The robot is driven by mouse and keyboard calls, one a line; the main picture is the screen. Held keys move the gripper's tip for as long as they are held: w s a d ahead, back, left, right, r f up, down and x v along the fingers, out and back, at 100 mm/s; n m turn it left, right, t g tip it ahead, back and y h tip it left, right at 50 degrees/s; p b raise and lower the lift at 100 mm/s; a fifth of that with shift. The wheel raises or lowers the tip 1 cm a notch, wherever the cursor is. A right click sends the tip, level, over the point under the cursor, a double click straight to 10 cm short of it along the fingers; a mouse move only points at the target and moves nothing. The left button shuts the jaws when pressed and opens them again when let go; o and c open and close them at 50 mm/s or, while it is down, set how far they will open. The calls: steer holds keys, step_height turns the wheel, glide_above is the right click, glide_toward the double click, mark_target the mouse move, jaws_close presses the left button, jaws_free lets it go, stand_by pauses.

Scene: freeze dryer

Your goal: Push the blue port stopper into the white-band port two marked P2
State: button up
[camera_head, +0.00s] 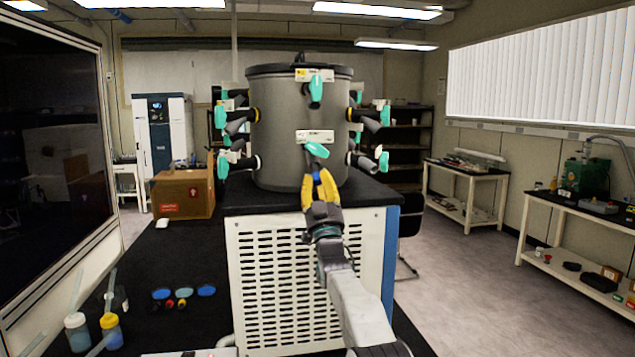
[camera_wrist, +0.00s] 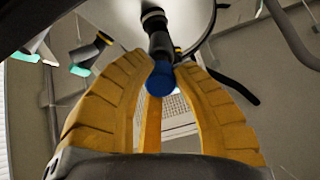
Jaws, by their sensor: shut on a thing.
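My gripper (camera_head: 322,178) has yellow fingers and is raised in front of the grey freeze-dryer drum (camera_head: 290,135), below a teal-handled valve. In the wrist view my gripper (camera_wrist: 165,72) is shut on the blue stopper (camera_wrist: 159,80), which sits between the fingertips. A black port (camera_wrist: 158,36) with a pale band near its top lies right beyond the stopper. I cannot tell whether the stopper touches it or is inside it. The fingers hide the stopper in the head view. The P2 mark is not legible.
Other black ports with teal valves (camera_head: 368,160) stick out from both sides of the drum. A white vented cabinet (camera_head: 285,285) stands under it. Several blue discs (camera_head: 206,290) and bottles (camera_head: 76,332) are on the black bench at left. A cardboard box (camera_head: 183,193) stands behind.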

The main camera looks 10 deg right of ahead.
steer(key=shift+p+x, duration=1.15)
steer(key=shift+p, duration=1.85)
stand_by(1.2)
steer(key=o, duration=1.1)
steer(key=shift+c, duration=0.2)
steer(key=shift+s+f, duration=0.1)
steer(key=shift+f, duration=0.05)
steer(key=v, duration=1.1)
steer(key=shift+s+f, duration=0.25)
steer(key=shift+s, duration=0.05)
steer(key=shift+f, duration=0.1)
